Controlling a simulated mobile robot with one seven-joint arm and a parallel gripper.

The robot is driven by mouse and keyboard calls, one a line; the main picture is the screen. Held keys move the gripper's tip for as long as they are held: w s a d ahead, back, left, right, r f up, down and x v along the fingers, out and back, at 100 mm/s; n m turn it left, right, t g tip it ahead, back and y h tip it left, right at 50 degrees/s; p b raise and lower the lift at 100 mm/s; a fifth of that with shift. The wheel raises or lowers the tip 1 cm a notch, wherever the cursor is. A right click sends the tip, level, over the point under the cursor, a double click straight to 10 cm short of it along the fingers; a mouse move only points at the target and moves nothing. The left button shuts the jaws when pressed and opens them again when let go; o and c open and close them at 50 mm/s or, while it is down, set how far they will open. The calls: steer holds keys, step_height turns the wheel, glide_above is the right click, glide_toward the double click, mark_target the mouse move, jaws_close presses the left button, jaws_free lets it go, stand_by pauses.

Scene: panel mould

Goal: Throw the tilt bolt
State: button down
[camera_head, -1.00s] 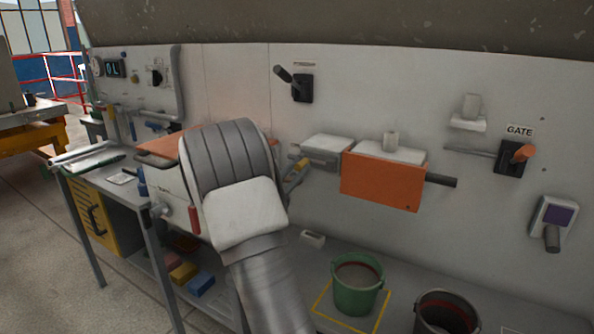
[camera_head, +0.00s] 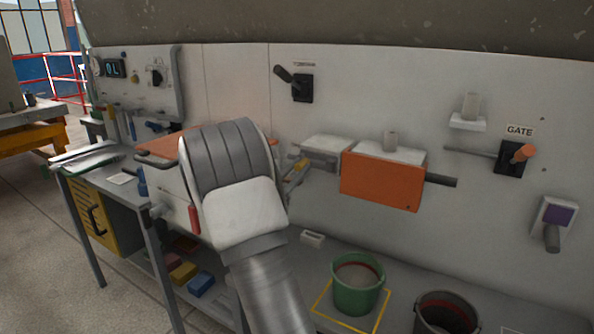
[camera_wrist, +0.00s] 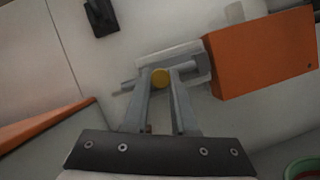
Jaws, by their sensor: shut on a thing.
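The tilt bolt appears to be the grey rod (camera_wrist: 126,87) with a round yellow knob (camera_wrist: 160,78), beside a pale block (camera_wrist: 186,62) on the wall in the wrist view. My gripper (camera_wrist: 161,80) has its two fingers closed on the knob, one on each side. In the head view my gripper (camera_head: 297,172) reaches the wall just below the pale block (camera_head: 325,146), with a bit of yellow showing between the fingers. My wrist hides part of this area there.
An orange box (camera_head: 382,181) sticks out of the wall right of my gripper. A black lever (camera_head: 302,88) is above, and a GATE lever (camera_head: 511,157) is far right. A green bucket (camera_head: 357,295) and dark bucket (camera_head: 446,318) stand below. An orange-topped unit (camera_head: 160,147) is left.

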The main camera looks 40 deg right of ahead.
steer(key=shift+s+d, duration=0.35)
steer(key=shift+s, duration=0.5)
steer(key=shift+s+d, duration=0.35)
steer(key=shift+s, duration=0.45)
steer(key=shift+s+d, duration=0.35)
steer(key=shift+s, duration=0.5)
steer(key=shift+f, duration=0.1)
steer(key=c, duration=0.7)
jaws_free()
steer(key=shift+s, duration=0.1)
steer(key=shift+a, duration=0.1)
steer(key=v, duration=1.7)
steer(key=shift+a+p, duration=0.15)
steer(key=shift+p, duration=0.25)
